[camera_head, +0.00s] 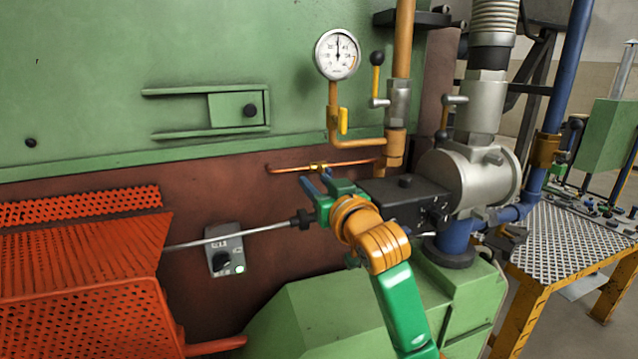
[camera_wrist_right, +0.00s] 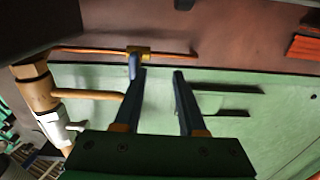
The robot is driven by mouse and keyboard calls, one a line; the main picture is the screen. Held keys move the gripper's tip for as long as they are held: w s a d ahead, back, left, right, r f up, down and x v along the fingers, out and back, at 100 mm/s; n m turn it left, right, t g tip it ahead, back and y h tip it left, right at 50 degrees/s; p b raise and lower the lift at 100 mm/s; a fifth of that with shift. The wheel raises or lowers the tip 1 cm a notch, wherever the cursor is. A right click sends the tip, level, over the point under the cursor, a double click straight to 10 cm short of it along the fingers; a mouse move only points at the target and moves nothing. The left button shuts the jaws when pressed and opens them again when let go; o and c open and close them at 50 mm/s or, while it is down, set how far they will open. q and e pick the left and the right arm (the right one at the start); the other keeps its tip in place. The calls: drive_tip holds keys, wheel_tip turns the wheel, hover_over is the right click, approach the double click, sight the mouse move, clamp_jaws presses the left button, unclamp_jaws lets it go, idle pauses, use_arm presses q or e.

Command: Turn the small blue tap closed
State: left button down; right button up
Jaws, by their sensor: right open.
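The small tap sits on a thin copper pipe along the brown wall, with a brass body (camera_head: 318,167) below the pressure gauge. In the right wrist view its blue handle (camera_wrist_right: 133,66) stands out from the brass body (camera_wrist_right: 137,51). My right gripper (camera_head: 318,180) is open just below the tap, its two blue fingers pointing toward it. In the right wrist view the gripper (camera_wrist_right: 160,73) has one fingertip close to or overlapping the handle; I cannot tell whether they touch. The handle is not between the fingers. In the head view it is hard to separate from the blue fingers. My left gripper is not in view.
A pressure gauge (camera_head: 338,54) with a yellow-handled valve (camera_head: 343,121) is above. A grey valve body (camera_head: 472,175) and vertical pipes stand right. A rod with a black end (camera_head: 240,235) passes beside my gripper. A red perforated guard (camera_head: 80,265) is at left.

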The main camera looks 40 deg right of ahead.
drive_tip(key=v, duration=0.8)
drive_tip(key=shift+d, duration=0.1)
idle(0.3)
drive_tip(key=b+v, duration=0.7)
drive_tip(key=b, duration=0.2)
drive_tip(key=shift+s+b, duration=0.2)
drive_tip(key=shift+b, duration=0.15)
drive_tip(key=shift+w+f, duration=0.1)
drive_tip(key=shift+f, duration=0.05)
